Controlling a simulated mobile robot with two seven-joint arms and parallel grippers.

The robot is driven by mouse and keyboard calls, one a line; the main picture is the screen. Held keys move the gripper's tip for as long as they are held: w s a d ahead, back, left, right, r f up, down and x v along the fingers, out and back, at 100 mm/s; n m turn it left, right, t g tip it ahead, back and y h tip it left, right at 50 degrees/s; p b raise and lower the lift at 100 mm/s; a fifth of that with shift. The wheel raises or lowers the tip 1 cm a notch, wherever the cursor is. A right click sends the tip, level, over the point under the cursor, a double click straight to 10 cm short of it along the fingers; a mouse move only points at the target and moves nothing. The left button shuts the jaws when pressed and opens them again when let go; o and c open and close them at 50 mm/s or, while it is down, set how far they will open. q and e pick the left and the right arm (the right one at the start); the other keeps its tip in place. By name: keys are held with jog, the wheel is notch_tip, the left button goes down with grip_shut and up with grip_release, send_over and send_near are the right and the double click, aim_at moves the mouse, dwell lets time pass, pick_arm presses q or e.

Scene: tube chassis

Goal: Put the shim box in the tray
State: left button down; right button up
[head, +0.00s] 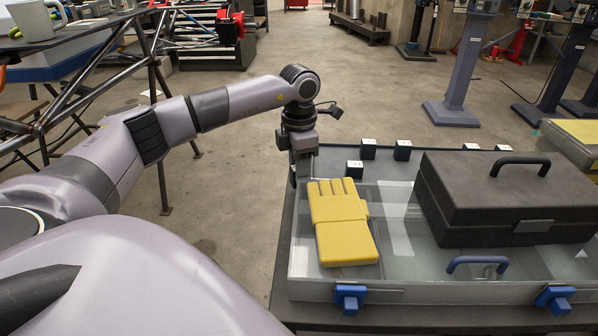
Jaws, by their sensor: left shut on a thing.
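My left gripper (303,178) points down at the left end of the table, just behind the yellow gloves. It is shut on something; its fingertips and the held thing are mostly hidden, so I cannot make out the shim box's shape. Several small dark boxes with white tops stand along the back of the table, among them one nearest the gripper (354,168), one behind it (368,149) and one to the right (403,150). I cannot clearly pick out the tray. My right gripper is not in view.
Yellow gloves (342,236) lie on a clear-lidded case (420,265) with blue latches at the front of the table. A black toolbox (505,205) stands on the right. A tube frame (85,85) and a bench with a mug (36,20) are at left.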

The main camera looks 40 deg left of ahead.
pick_arm(q)
notch_tip(320, 180, up, 19)
jog(key=p, duration=0.5)
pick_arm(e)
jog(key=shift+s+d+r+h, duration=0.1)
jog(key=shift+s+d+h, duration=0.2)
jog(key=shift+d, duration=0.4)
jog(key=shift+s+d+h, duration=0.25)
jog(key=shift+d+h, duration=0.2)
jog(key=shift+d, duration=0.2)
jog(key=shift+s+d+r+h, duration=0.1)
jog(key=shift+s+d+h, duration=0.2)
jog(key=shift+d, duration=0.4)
pick_arm(q)
jog(key=shift+f, duration=0.15)
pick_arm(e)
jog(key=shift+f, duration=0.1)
